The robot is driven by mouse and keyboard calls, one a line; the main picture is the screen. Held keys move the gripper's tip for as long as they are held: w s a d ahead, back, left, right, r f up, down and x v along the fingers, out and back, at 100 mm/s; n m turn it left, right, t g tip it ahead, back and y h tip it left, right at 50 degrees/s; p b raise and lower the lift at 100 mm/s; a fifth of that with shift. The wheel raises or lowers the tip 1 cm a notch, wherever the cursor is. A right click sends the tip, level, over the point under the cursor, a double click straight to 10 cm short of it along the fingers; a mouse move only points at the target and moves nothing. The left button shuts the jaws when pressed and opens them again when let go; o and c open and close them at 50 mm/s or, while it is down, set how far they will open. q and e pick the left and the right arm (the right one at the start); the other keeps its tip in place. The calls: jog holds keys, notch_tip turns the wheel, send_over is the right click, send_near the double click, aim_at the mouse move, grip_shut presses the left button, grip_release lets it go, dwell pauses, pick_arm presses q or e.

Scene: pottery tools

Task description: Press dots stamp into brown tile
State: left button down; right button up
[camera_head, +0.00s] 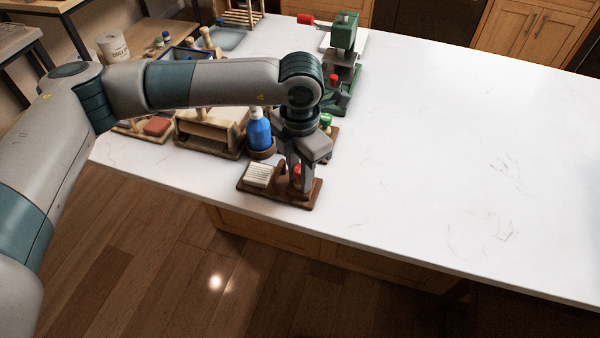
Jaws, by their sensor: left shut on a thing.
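My left gripper (300,178) points down over a small brown wooden stand (279,198) near the table's front edge. It is shut on a small red-topped thing (297,170), probably a stamp, at the stand's right part. The fingers hide much of it, so its pattern cannot be told. A pale ribbed block (258,175) sits on the stand's left part. A reddish-brown block (157,127) lies on a wooden board at the left and may be the brown tile. My right gripper is not in view.
A blue bottle (259,132) stands just behind the stand. A green press (343,60) with red knobs stands at the back. Wooden holders (208,133) and other tools crowd the left, partly behind my arm. The white table (450,150) is clear to the right.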

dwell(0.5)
pick_arm(q)
jog(key=shift+r+p, duration=0.7)
jog(key=shift+r, duration=2.25)
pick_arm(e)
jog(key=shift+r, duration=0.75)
